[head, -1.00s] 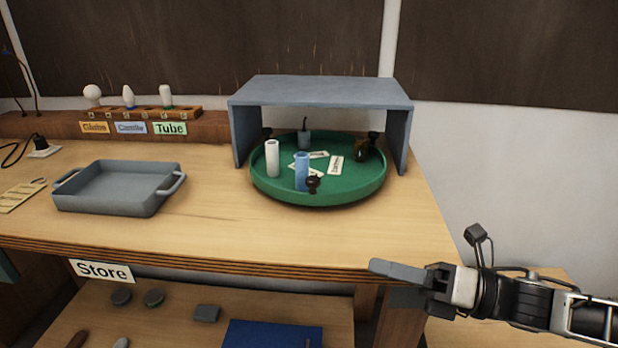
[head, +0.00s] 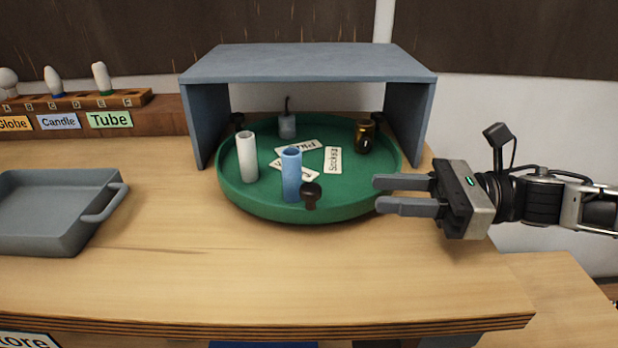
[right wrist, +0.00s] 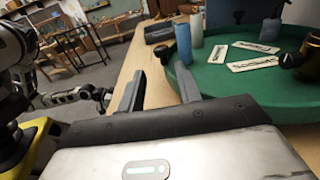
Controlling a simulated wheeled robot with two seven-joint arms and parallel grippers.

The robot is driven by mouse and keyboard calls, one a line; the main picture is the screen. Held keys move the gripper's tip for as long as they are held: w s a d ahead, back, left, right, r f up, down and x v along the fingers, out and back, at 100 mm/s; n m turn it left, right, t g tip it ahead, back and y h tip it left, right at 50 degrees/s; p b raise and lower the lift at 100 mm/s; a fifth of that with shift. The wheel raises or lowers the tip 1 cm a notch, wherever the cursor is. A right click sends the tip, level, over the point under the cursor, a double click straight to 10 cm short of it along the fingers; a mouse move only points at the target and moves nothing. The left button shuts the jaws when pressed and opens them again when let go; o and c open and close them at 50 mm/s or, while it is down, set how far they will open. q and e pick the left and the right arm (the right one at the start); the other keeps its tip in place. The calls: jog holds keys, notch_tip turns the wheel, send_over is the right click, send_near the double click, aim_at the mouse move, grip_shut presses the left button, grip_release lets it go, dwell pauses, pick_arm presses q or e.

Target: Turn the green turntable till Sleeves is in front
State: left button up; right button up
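The green turntable (head: 350,205) sits on the bench, partly under a grey-blue shelf. A white sleeve (head: 247,158) and a blue sleeve (head: 291,174) stand upright at its front left. A dark knob (head: 311,197) is on the front rim. A label reading Sockets (head: 332,159) faces sideways near an amber socket (head: 364,137) at right. A grey-blue part (head: 287,124) stands at the back. My right gripper (head: 377,194) is open and empty at the turntable's right front rim; contact is unclear. My left arm seems to show small in the right wrist view (right wrist: 104,98), its fingers unclear.
The grey-blue shelf (head: 310,64) has side walls close around the turntable's back half. A grey tray (head: 45,215) is at left. A bulb rack (head: 85,108) with Globe, Candle and Tube labels is behind it. The bench front is clear.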

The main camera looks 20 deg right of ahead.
aim_at(311, 187)
jog(key=p+x, duration=0.3)
jog(key=x, duration=0.7)
jog(key=shift+r, duration=0.15)
jog(key=shift+w+a, duration=0.2)
jog(key=shift+a, duration=0.35)
grip_shut()
